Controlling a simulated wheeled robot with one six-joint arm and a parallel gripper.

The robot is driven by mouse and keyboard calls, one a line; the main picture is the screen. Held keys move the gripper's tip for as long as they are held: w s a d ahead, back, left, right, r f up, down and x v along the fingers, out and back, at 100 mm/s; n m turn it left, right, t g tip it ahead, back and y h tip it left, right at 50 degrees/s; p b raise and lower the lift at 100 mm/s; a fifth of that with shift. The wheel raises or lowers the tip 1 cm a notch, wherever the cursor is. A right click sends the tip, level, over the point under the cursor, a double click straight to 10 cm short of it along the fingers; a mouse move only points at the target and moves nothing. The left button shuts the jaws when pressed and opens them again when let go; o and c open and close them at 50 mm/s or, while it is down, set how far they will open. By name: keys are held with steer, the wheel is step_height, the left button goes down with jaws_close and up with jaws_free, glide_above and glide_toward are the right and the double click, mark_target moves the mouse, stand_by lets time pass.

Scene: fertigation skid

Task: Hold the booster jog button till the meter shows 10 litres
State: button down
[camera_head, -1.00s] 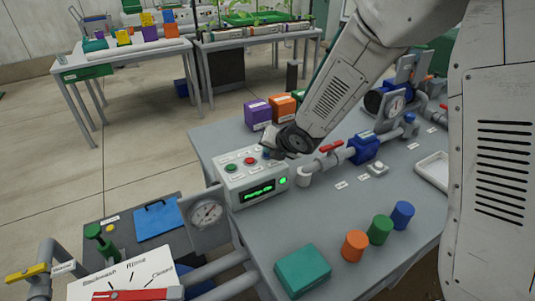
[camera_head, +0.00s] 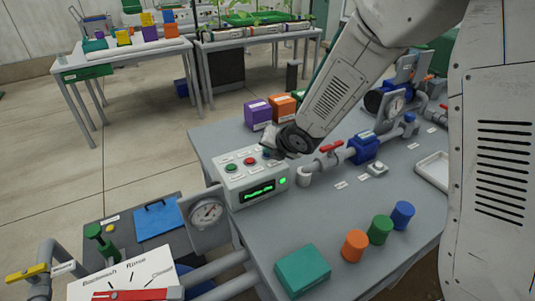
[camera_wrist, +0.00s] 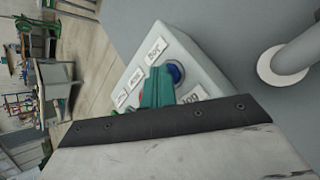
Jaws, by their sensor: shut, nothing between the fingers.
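The grey control box (camera_head: 250,182) stands on the near table. Its top has a green button (camera_head: 231,167), a red button (camera_head: 249,161) and labels. Its front has a dark display (camera_head: 258,192) with green text too small to read and a lit green lamp (camera_head: 283,181). My gripper (camera_wrist: 157,86) is shut and empty, with teal fingers low over the box top. A blue button (camera_wrist: 174,73) shows right beside the fingertips, partly covered by them. I cannot tell whether they touch it. The red button is mostly hidden behind the fingers in the wrist view.
A pipe with a red-handled valve (camera_head: 331,146) and a blue meter-like body (camera_head: 364,148) runs right of the box. Purple (camera_head: 257,114) and orange (camera_head: 283,106) blocks stand behind. A gauge (camera_head: 207,213) stands at the left.

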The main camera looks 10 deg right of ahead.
stand_by(0.4)
steer(key=shift+r, duration=0.8)
steer(key=shift+r, duration=2.5)
